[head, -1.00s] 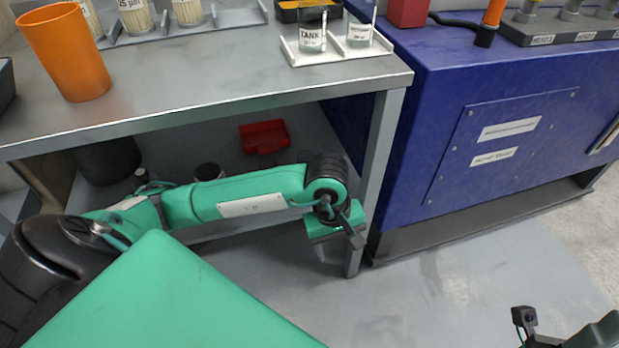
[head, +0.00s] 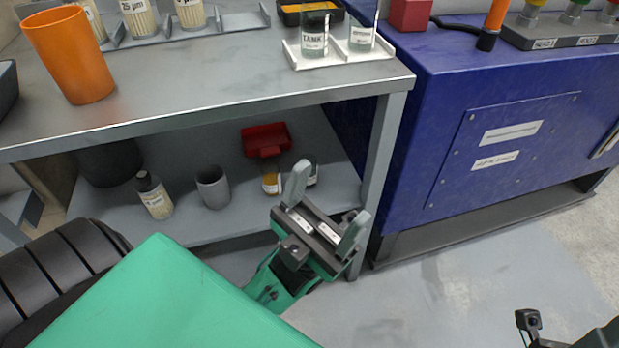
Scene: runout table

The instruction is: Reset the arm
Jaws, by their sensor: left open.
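My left gripper (head: 328,198) is open, its two grey fingers spread wide and pointing up and away from me. Nothing is between the fingers. It is in front of the table's right front leg and the lower shelf's edge, apart from the bottles and beaker behind it. My green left arm is folded close below it, largely hidden by my green body. Only a dark part of my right gripper (head: 529,322) shows at the bottom right edge, so its jaws cannot be read.
The grey table (head: 210,98) holds an orange cup (head: 68,55) and a white tray (head: 350,60) with two glass beakers. The lower shelf (head: 235,205) holds a bottle (head: 153,195), a grey cup (head: 213,187) and a red bin (head: 265,140). A blue cabinet (head: 450,150) stands right; floor before it is clear.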

